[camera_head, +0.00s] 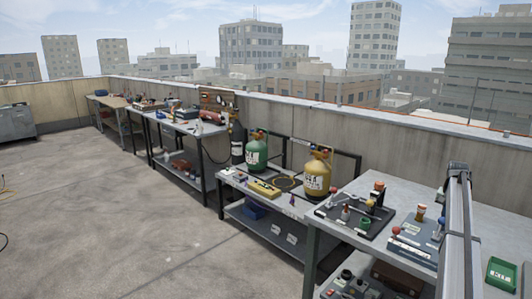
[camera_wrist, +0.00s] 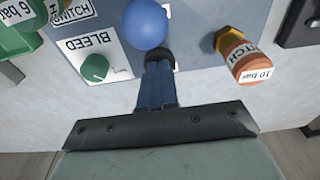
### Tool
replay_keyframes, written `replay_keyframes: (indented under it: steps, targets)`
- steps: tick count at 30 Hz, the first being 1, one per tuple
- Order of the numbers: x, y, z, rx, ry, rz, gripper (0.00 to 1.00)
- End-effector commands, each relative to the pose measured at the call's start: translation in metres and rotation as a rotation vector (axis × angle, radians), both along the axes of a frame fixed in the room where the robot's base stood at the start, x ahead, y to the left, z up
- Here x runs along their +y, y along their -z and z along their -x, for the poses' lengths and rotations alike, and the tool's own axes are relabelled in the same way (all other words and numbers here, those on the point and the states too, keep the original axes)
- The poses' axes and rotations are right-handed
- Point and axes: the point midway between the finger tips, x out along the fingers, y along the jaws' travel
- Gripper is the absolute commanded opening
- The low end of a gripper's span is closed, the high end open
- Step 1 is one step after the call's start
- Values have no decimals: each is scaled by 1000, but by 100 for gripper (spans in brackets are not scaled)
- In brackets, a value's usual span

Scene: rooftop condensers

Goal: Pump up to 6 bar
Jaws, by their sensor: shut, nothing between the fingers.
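In the wrist view, my gripper (camera_wrist: 158,58) is shut and empty, with its fingertips together over a blue-grey panel (camera_wrist: 188,60). A blue ball knob (camera_wrist: 145,24) is just beyond the tips; I cannot tell whether they touch it. Left of the tips is a green knob (camera_wrist: 95,68) on a white plate marked BLEED, upside down. To the right is an orange-capped piece (camera_wrist: 242,60) with a brass end, labelled 10 bar. A green piece labelled 6 bar (camera_wrist: 18,38) is at the upper left. No pressure gauge reading is legible.
In the head view, a black board (camera_head: 345,218) with small fittings lies on the near grey bench. A green tray (camera_head: 501,275) marked KIT is at the right. Green (camera_head: 257,152) and yellow (camera_head: 317,175) gas cylinders stand on the lower bench behind. The rooftop floor at left is mostly clear.

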Motion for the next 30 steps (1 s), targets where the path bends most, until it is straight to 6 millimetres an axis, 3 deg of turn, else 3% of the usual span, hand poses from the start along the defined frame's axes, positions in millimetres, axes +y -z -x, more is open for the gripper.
replay_keyframes:
  steps: [19,30]
  targets:
    - [0,-33,0,1,0,-1,0]
    - [0,-34,0,1,0,-1,0]
